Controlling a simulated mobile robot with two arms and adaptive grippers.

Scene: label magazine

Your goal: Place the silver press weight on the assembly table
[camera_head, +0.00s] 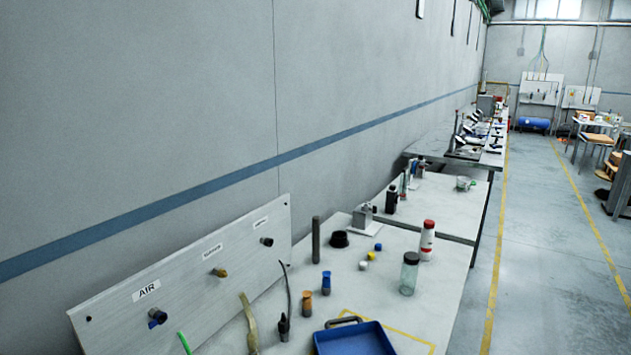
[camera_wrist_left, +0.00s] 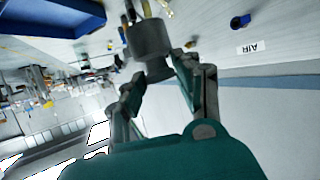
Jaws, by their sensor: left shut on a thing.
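In the left wrist view, my left gripper (camera_wrist_left: 157,70) is shut on a grey, stepped cylinder, the silver press weight (camera_wrist_left: 149,38). The wrist view is turned over, with the AIR label upside down, so the height of the weight above the table is hard to tell. In the head view, a pale worktable (camera_head: 350,290) runs along the wall; I cannot tell whether it is the assembly table. The weight and both grippers are out of the head view.
A blue tray (camera_head: 352,340) lies at the table's front, by a yellow outline. An AIR panel (camera_head: 190,275) leans along the wall side.

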